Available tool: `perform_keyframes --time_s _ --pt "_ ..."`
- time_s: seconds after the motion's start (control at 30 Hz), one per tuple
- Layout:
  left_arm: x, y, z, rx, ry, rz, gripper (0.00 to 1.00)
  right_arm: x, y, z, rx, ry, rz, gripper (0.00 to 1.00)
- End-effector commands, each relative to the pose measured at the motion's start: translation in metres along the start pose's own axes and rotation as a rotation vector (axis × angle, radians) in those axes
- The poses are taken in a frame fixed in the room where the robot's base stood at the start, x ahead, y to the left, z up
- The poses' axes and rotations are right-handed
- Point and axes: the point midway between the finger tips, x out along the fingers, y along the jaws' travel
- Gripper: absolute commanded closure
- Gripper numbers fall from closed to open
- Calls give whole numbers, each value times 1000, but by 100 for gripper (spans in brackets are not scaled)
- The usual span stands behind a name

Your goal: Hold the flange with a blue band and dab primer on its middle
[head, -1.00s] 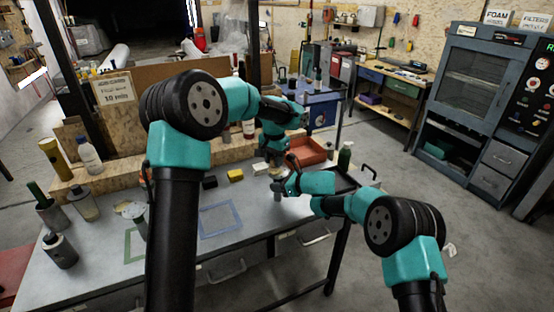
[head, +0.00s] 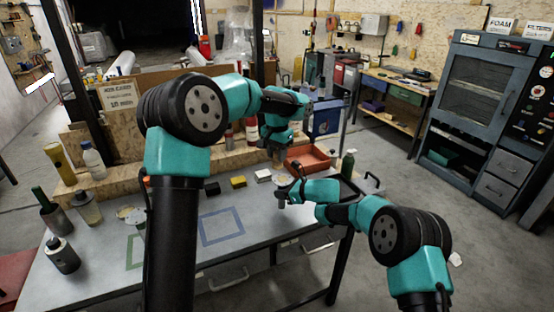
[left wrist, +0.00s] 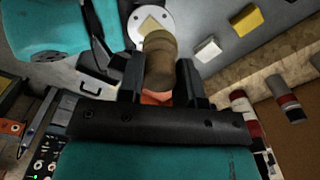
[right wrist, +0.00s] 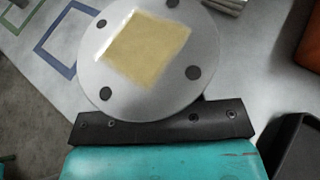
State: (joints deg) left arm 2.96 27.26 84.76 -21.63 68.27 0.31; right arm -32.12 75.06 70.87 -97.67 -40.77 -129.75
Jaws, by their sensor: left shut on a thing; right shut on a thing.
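My right gripper (head: 284,194) is shut on the flange, a pale round disc (right wrist: 92,68) with several dark holes near its rim. A yellowish square patch (right wrist: 148,46) covers its middle. The fingers are hidden under the disc in the right wrist view, and no blue band is visible there. My left gripper (left wrist: 158,85) is shut on a brown, rounded dabber (left wrist: 159,60), which points towards the flange (left wrist: 140,22). In the head view the left gripper (head: 277,148) is above the right one, and the dabber seems apart from the flange.
Black (head: 212,188), yellow (head: 238,182) and white (head: 263,175) blocks lie on the bench behind the taped blue square (head: 205,241). Bottles and cans crowd the left end. The bench front is clear.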

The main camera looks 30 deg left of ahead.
Motion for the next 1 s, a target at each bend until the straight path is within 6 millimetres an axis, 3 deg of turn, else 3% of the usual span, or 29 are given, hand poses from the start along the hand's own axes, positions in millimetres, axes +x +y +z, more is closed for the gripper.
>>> perform_keyframes --time_s 0.47,1.0 --pt "-7 0 0 0 -1 0 87 0 0 -2 2 3 -1 97" --pt "-36 0 0 0 -1 1 87 0 0 -2 2 2 -1 97"
